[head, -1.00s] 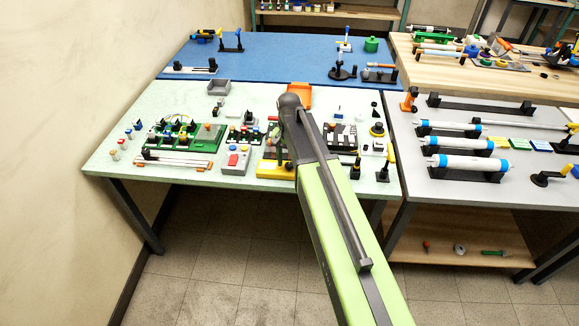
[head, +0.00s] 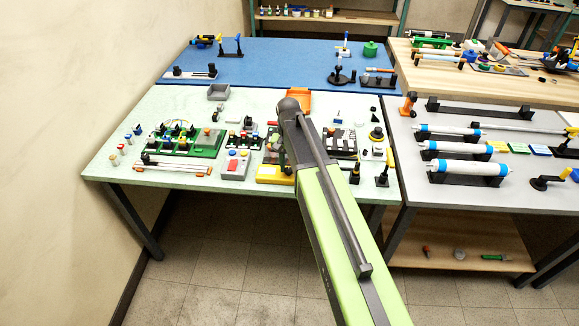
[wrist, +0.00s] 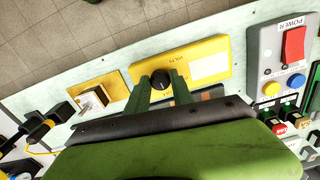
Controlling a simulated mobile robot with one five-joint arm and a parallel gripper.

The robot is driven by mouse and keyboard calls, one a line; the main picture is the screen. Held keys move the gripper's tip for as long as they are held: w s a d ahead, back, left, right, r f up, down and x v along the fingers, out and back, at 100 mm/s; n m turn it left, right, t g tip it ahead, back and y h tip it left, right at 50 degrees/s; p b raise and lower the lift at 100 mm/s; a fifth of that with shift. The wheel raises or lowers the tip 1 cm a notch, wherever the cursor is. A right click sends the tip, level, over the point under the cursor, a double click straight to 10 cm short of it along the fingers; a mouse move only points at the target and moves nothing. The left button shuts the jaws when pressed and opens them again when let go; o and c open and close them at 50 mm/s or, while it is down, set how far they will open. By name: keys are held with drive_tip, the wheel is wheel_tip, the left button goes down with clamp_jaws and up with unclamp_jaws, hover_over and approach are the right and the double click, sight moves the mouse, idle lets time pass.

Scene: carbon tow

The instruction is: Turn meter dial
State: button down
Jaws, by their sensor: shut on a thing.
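The yellow meter (wrist: 148,66) lies on the pale green table, with a white panel on its face and the word VOLTS upside down in the wrist view. Its round black dial (wrist: 161,79) sits between the green fingers of my gripper (wrist: 160,84). The fingers are shut on the dial, one on each side. The dial's lower part and its pointer are hard to make out. In the head view the yellow meter (head: 274,175) shows at the table's front edge, partly behind my arm; the gripper's hold on the dial is hidden there.
A grey power box (wrist: 267,48) with a red rocker switch stands beside the meter. A yellow plate with a toggle switch (wrist: 98,98) is on its other side. A green circuit board (head: 205,143) and an orange tray (head: 297,98) crowd the table. The floor in front is clear.

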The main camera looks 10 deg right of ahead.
sight(289, 170)
drive_tip(key=n, duration=1)
drive_tip(key=shift+d+n, duration=0.1)
drive_tip(key=shift+n, duration=0.2)
idle(0.5)
drive_tip(key=c, duration=1.1)
unclamp_jaws()
wheel_tip(289, 170, up, 17)
drive_tip(key=p, duration=1.7)
drive_tip(key=shift+r, duration=0.2)
